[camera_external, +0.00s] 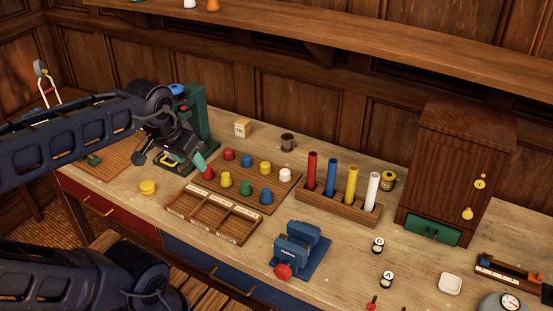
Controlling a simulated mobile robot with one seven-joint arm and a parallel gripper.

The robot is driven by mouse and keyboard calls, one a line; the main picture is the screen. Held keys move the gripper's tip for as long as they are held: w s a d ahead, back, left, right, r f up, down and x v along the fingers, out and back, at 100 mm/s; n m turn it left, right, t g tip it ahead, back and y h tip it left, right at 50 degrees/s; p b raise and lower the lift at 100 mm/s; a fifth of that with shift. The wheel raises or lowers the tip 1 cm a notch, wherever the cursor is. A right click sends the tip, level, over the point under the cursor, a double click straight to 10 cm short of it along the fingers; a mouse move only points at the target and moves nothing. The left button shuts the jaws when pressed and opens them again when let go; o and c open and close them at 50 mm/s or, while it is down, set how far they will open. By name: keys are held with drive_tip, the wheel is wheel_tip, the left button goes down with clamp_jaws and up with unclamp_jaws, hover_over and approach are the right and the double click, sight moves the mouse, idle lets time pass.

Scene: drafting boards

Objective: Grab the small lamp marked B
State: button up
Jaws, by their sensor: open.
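Two small black-and-white pieces stand on the bench at the right: a rear one (378,244) and a front one (387,280). Each carries a round mark, too small to read surely, so I cannot tell which is the lamp marked B. My gripper (170,161) is at the left, above the bench near the green stand and the peg board. It is open, with nothing seen between its fingers, and far to the left of both pieces.
A peg board (283,196) with coloured knobs, a divided wooden tray (212,217), a rack of coloured tubes (338,207) and a blue device (301,250) lie between. A wooden cabinet (458,165) stands behind right; a white dish (450,284) is nearby.

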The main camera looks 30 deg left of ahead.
drive_tip(key=w+d+n+g+h, duration=0.1)
drive_tip(key=w+d+n, duration=0.3)
drive_tip(key=w+d, duration=0.45)
drive_tip(key=n+g+h, duration=0.3)
drive_tip(key=n+g, duration=0.1)
drive_tip(key=n, duration=0.8)
hover_over(378, 240)
drive_tip(key=a, duration=0.4)
wheel_tip(378, 240, down, 20)
drive_tip(key=x, duration=0.6)
drive_tip(key=shift+d+f, duration=0.1)
drive_tip(key=shift+d, duration=0.2)
drive_tip(key=shift+h, duration=0.3)
drive_tip(key=shift+x, duration=2.65)
drive_tip(key=shift+w+a, duration=0.1)
drive_tip(key=shift+a, duration=0.05)
drive_tip(key=c, duration=1.1)
